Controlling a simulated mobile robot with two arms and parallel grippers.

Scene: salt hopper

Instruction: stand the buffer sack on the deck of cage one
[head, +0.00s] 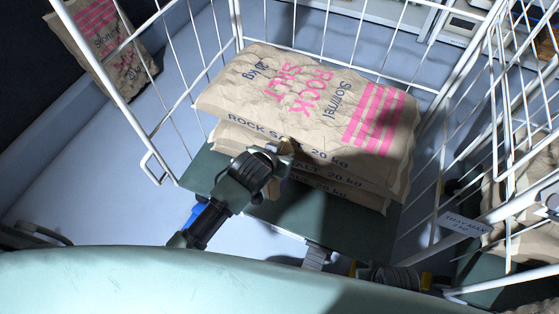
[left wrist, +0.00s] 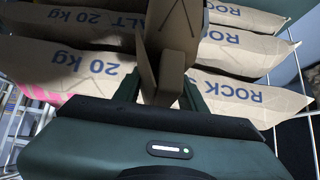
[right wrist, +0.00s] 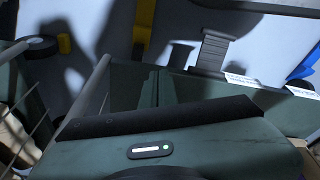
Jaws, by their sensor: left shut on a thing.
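Brown rock salt sacks lie flat in a stack on the green deck (head: 365,228) of a white wire cage; the top sack (head: 290,100) has pink stripes. None is marked as the buffer sack. My left gripper (head: 270,162) is at the stack's near side, shut on a folded brown paper part (left wrist: 178,25) that stands between its fingers in the left wrist view. I cannot tell which sack this part belongs to.
Another sack (head: 105,45) leans by the wall at the upper left, outside the cage. A second wire cage (head: 520,150) with sacks stands at the right, with a white label (head: 465,226) before it. Pale blue floor (head: 110,190) is clear at the left.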

